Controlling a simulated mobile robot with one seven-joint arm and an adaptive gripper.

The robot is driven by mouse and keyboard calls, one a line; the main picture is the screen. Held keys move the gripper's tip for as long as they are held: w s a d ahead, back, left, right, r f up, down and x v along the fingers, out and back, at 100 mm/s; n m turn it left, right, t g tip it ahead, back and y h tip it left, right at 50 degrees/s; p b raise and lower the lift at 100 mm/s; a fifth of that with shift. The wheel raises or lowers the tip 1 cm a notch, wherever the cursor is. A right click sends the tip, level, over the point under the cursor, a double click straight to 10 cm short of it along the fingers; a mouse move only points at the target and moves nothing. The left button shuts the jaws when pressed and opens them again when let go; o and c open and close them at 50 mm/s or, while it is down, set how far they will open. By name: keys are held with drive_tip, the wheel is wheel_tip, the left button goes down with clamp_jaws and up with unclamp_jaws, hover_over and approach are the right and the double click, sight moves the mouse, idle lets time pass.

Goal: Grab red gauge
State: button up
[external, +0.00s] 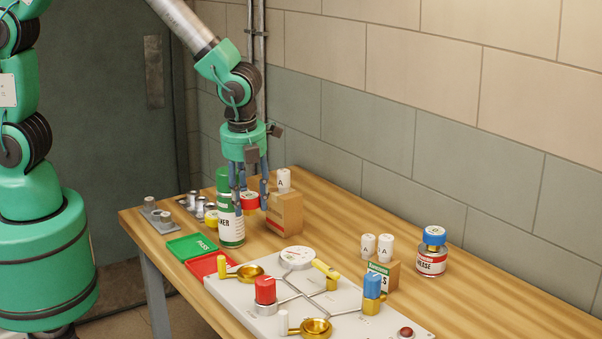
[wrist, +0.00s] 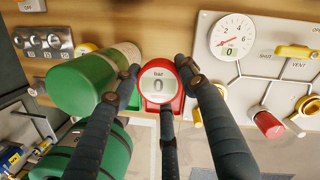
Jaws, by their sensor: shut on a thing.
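The red gauge (external: 250,202) has a red body and a white round face. The gauge appears raised above the table between the green bottle and the wooden box. Fingers hide parts of its rim, and its underside is not visible.
A green-capped bottle (external: 230,222) stands close on the left, and a wooden box (external: 287,213) close on the right. Green (external: 191,247) and red (external: 207,265) trays lie in front. A white valve panel (external: 345,315) fills the table's front. A grease jar (external: 432,262) stands farther right.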

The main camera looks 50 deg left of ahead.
sight(249, 195)
wheel_tip(249, 195, up, 16)
drive_tip(key=p, duration=0.1)
drive_tip(key=shift+p, duration=0.4)
drive_tip(key=shift+w, duration=0.1)
idle(0.4)
